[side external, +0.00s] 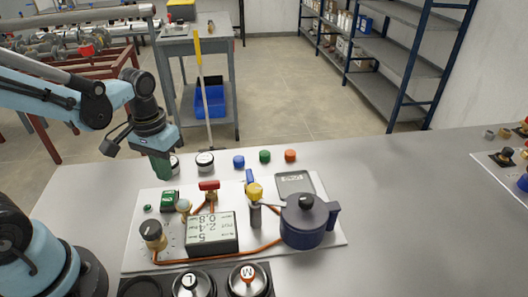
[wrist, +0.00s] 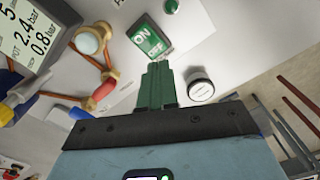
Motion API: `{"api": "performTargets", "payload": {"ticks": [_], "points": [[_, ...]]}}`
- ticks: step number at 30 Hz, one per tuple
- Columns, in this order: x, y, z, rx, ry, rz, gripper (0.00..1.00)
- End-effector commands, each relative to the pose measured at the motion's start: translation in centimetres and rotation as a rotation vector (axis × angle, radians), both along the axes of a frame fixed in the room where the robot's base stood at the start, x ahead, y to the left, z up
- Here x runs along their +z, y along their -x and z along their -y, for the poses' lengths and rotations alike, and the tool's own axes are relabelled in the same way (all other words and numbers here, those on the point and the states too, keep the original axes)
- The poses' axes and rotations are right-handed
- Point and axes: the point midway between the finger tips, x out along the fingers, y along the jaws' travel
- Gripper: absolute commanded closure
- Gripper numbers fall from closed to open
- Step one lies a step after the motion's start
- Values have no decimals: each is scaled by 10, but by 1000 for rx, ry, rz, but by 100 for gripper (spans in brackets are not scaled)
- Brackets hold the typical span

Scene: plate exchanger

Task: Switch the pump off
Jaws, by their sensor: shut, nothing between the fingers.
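The green switch (side external: 170,201) sits at the left back of the white board. In the wrist view the switch (wrist: 149,38) is a green box reading ON at its far end and OFF at the end nearest my fingers. My gripper (side external: 161,170), with green fingers, is above and just behind the switch in the side view. In the wrist view my gripper (wrist: 157,68) is shut and empty, its tips close to the OFF end. I cannot tell whether they touch it.
The white board (side external: 330,238) also carries a display box (side external: 211,233), a red-handled valve (side external: 209,187), a yellow-topped valve (side external: 255,193), a dark blue pot-like body (side external: 308,222) and copper pipes. A white-topped round cap (wrist: 200,86) stands beside my fingers.

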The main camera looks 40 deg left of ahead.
Motion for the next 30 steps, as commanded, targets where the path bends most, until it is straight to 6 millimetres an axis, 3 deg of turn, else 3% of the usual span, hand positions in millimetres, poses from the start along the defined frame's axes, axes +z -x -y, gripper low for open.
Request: {"api": "performTargets", "payload": {"ticks": [15, 30], "points": [[35, 0, 0, 0, 0, 0, 100], [41, 0, 4, -30, -8, 67, 100]]}}
